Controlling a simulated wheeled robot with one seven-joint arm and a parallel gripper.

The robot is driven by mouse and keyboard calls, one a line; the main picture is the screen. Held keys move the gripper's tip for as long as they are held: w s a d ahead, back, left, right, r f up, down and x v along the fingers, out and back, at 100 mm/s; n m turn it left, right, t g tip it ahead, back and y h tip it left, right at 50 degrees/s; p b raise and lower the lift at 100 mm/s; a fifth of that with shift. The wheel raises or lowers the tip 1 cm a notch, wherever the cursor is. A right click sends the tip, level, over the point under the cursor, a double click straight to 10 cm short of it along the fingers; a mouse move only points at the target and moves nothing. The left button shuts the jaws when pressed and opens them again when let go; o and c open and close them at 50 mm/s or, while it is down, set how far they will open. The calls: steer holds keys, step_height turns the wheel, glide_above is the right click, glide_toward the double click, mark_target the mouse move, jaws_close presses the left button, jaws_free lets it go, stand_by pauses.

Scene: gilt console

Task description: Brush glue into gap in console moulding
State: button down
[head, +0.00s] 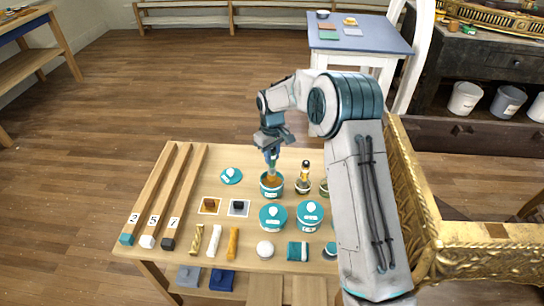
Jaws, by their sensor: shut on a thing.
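My gripper (270,146) points down over the wooden table and is shut on what looks like a slim brush (271,161). The lower end of the brush is at the mouth of an open teal pot (272,191) with amber contents, probably the glue. Whether the bristles are in the glue or just above it is too small to tell. The gilt console (478,236) with carved golden moulding stands at the right, apart from the gripper. My arm hides part of it and of the table's right side.
On the table (185,262) are a teal lid (231,176), closed teal tubs (273,216), a small bottle (304,176), numbered wooden strips (155,195), short moulding pieces (214,240) and a white round item (265,249). A blue-topped table (376,42) stands behind.

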steer(key=shift+r+p, duration=1.1)
steer(key=shift+r, duration=1.1)
